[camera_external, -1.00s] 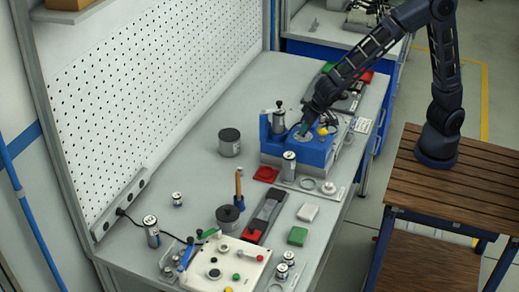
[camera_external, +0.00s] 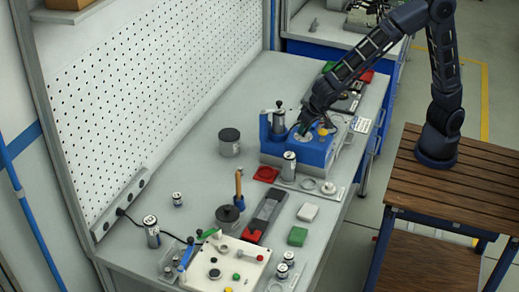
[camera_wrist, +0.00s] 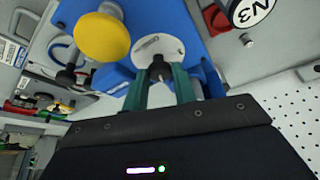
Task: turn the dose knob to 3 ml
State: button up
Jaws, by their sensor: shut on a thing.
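The blue dosing device (camera_external: 294,156) stands on the workbench toward the back, and its blue body (camera_wrist: 188,18) fills the top of the wrist view. A pale round dial plate (camera_wrist: 165,44) is set on it. The small dark dose knob (camera_wrist: 158,70) sits at the plate, between the two green fingers of my gripper (camera_wrist: 160,84). My gripper is shut on the knob. In the external view my gripper (camera_external: 304,130) is at the top of the device and hides the knob. The dial marks are too small to read.
A yellow button (camera_wrist: 101,37) is on the device, close left of my fingers in the wrist view. A metal cylinder (camera_external: 289,163) stands in front of the device, and a dark grey canister (camera_external: 229,144) stands left of it. The bench between the canister and the pegboard (camera_external: 165,90) is clear.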

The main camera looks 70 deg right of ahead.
jog(key=o, duration=1)
jog(key=v, duration=1)
jog(key=shift+s+r, duration=0.1)
jog(key=shift+r, duration=0.25)
jog(key=s+d+r+n+y, duration=0.1)
jog(key=s+d+r, duration=0.3)
jog(key=d, duration=0.6)
jog(key=s+d+r+n, duration=0.1)
jog(key=s+d+r, duration=0.2)
jog(key=d, duration=0.7)
jog(key=s+d+n, duration=0.1)
jog(key=s+d, duration=0.3)
jog(key=s, duration=0.1)
jog(key=s+d, duration=0.3)
jog(key=s, duration=0.3)
jog(key=s+d+r+n, duration=0.1)
jog(key=s+d, duration=0.3)
jog(key=s, duration=0.1)
jog(key=shift+s+d+n+y, duration=0.3)
jog(key=shift+s+y, duration=0.05)
jog(key=shift+y, duration=0.05)
